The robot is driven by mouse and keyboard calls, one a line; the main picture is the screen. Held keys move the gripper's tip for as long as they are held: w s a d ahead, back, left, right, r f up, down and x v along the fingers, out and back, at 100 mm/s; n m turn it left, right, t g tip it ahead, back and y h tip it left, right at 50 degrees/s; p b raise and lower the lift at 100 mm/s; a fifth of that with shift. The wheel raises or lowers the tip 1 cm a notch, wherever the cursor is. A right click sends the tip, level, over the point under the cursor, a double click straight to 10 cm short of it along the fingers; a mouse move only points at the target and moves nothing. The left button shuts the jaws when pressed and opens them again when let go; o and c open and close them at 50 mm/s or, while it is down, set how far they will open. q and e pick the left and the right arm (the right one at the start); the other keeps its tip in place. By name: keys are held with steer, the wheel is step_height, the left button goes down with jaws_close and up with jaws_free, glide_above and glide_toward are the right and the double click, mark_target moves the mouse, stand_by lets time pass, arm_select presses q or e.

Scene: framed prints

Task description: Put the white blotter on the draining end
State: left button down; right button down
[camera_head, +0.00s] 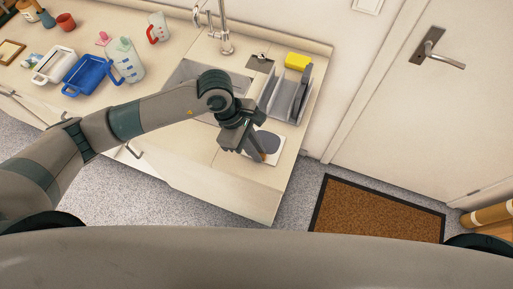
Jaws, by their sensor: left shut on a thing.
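The white blotter (273,158) appears as a white sheet with a dark grey-blue rounded patch, at the right end of the counter (232,168), the draining end beside the sink (186,73). My left gripper (258,154) reaches in from the left over the sink and points down at the sheet's left part. It is shut on the sheet, and its fingers hide part of it. I cannot tell whether the sheet touches the counter or is just above it. My right gripper is not in view.
A tap (225,40) rises behind the sink. A blue tray (88,75), a white tray (54,64) and a jug (126,60) stand left. A brown doormat (375,210) lies right.

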arm_select(q)
steer(key=c, duration=1.8)
jaws_free()
steer(key=shift+r+p, duration=0.2)
steer(key=shift+p, duration=0.1)
steer(key=shift+w+a+r+b, duration=0.1)
steer(key=shift+a+r+b, duration=0.1)
steer(key=shift+b, duration=0.15)
steer(key=b+v, duration=0.4)
steer(key=v, duration=0.7)
steer(key=shift+r, duration=0.15)
steer(key=shift+s, duration=0.2)
